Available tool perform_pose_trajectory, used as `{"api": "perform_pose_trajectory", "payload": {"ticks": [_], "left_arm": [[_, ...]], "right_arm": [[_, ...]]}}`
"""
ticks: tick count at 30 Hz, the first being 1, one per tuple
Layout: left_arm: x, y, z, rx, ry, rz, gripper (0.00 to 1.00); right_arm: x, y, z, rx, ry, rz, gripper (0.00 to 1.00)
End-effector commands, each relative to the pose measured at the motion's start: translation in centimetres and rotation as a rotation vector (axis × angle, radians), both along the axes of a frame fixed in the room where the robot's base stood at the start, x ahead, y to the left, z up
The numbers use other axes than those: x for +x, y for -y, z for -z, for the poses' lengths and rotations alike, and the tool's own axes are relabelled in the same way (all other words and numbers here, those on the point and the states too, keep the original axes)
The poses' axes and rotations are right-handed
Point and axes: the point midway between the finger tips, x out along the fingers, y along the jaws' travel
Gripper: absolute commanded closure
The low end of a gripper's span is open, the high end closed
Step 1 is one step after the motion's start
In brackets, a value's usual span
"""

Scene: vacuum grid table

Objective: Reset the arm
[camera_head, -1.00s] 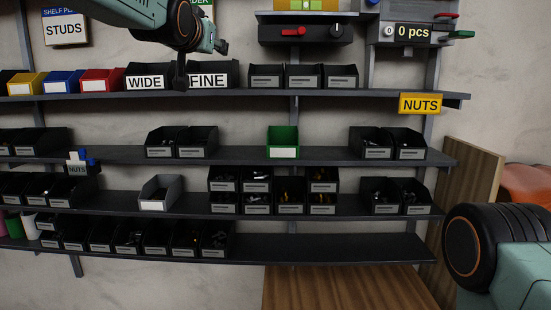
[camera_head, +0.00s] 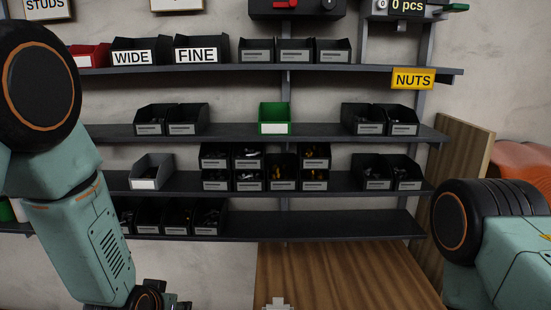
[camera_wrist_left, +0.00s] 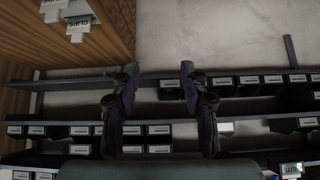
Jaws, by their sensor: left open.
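My left arm (camera_head: 80,240) hangs down along the left side of the head view, in front of the shelves. Its wrist end is at the bottom edge, and the fingers cannot be made out there. In the left wrist view my left gripper (camera_wrist_left: 159,68) is open, with its two dark fingers well apart and nothing between them. The picture from that wrist shows the shelves upside down, some way beyond the fingers. Part of my right arm (camera_head: 490,240) shows at the right edge of the head view; its gripper is out of view.
Wall shelves (camera_head: 330,223) hold dark bins, a green bin (camera_head: 275,119) and a grey bin (camera_head: 151,172). A yellow NUTS sign (camera_head: 413,79) hangs at the upper right. A wooden surface (camera_head: 340,275) lies below. The lowest shelf's right part is empty.

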Motion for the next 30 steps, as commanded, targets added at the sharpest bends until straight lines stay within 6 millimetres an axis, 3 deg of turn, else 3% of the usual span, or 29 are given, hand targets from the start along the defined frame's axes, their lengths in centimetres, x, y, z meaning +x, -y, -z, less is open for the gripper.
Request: {"api": "perform_pose_trajectory", "payload": {"ticks": [1, 6, 12, 16, 21, 30], "left_arm": [[-2.8, -0.2, 2.5, -0.004, -0.061, -0.006, 0.55], [-12.1, -0.5, 8.6, -0.014, -0.25, -0.026, 0.55], [-23.9, -0.7, 13.5, -0.024, -0.499, -0.048, 0.55], [-30.0, -0.8, 15.4, -0.028, -0.636, -0.06, 0.55], [-33.5, -0.8, 16.9, -0.03, -0.715, -0.068, 0.55], [-33.9, -0.8, 17.1, -0.029, -0.726, -0.069, 0.55]], "right_arm": [[0.0, 0.0, 0.2, 0.0, 0.0, 0.0, 0.66], [0.0, 0.0, 0.5, 0.0, 0.0, 0.0, 0.66], [0.0, 0.0, 0.9, 0.0, 0.0, 0.0, 0.66], [0.0, 0.0, 1.1, 0.0, 0.0, 0.0, 0.66], [0.0, 0.0, 1.3, 0.0, 0.0, 0.0, 0.66], [0.0, 0.0, 1.3, 0.0, 0.0, 0.0, 0.66]]}}
